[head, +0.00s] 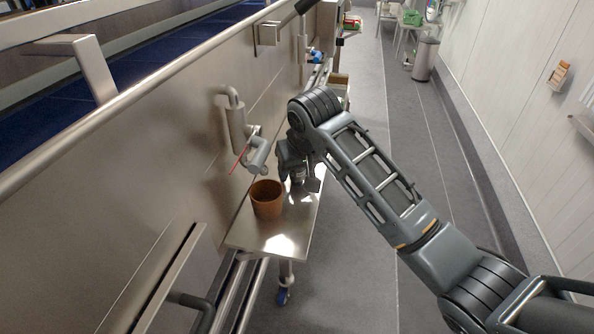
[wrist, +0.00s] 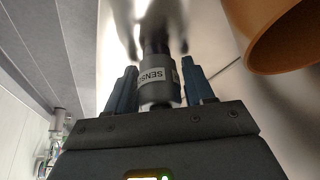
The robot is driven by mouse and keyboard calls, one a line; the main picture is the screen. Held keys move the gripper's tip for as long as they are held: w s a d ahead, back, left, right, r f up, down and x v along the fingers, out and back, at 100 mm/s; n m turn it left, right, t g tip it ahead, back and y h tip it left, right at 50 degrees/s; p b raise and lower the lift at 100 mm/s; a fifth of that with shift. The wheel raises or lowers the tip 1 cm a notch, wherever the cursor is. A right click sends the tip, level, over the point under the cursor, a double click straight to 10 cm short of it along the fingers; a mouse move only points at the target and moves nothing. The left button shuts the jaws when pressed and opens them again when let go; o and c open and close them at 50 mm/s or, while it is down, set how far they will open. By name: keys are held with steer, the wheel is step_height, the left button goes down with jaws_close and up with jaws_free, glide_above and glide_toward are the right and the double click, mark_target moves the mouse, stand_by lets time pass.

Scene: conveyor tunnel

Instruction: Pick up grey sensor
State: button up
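The grey sensor (wrist: 155,78) is a dark grey cylinder with a white label reading "SENS". In the wrist view it stands between the two blue-grey fingers of my gripper (wrist: 160,85), with narrow gaps showing near the fingertips. Contact lower down is hard to tell. In the head view, my gripper (head: 300,172) is low over the far part of the small metal table (head: 262,240). My arm partly hides the sensor there.
A brown pot (head: 267,200) stands on the table just left of my gripper; its rim shows in the wrist view (wrist: 275,45). A metal wall with a pipe fitting (head: 240,130) rises to the left. The grey floor aisle (head: 360,240) to the right is clear.

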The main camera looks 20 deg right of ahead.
steer(key=c, duration=0.7)
steer(key=shift+c, duration=0.3)
steer(key=shift+r, duration=0.5)
steer(key=r, duration=0.3)
steer(key=shift+s+d+r, duration=0.2)
steer(key=shift+d+r, duration=0.1)
steer(key=shift+d, duration=0.05)
steer(key=s+d+r, duration=0.6)
steer(key=s+d, duration=0.1)
steer(key=d, duration=0.1)
steer(key=shift+d+r+b, duration=0.25)
steer(key=shift+b, duration=0.15)
steer(key=o, duration=0.6)
steer(key=shift+w, duration=0.1)
jaws_close()
